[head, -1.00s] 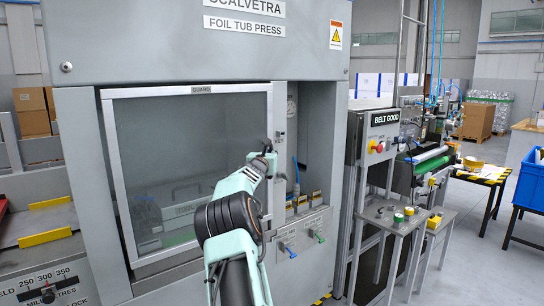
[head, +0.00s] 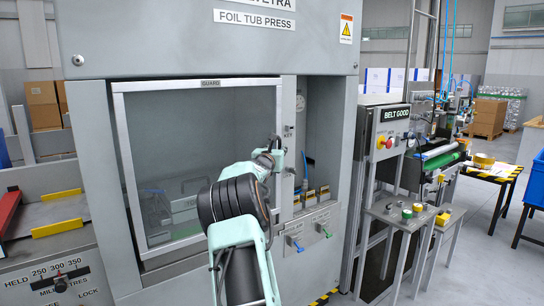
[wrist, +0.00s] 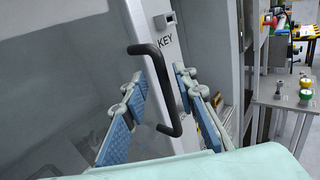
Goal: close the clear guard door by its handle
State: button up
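The clear guard door (head: 170,140) is a see-through panel in a silver frame with a GUARD label, on the front of the grey press. Its right edge lies close to the post marked KEY; I cannot tell whether it is flush. The black D-shaped handle (wrist: 156,82) stands out near that edge in the wrist view. My gripper (wrist: 161,78) is open, with one blue-padded finger on each side of the handle and gaps visible. In the head view my gripper (head: 270,150) is at the door's right edge, and my arm hides the lower right corner.
Right of the door is a recess with a blue hose and small fittings, above blue (head: 294,243) and green (head: 324,230) levers. A small grey table (head: 408,218) with buttons stands further right.

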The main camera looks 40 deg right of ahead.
jog(key=v, duration=0.9)
jog(key=shift+a, duration=0.25)
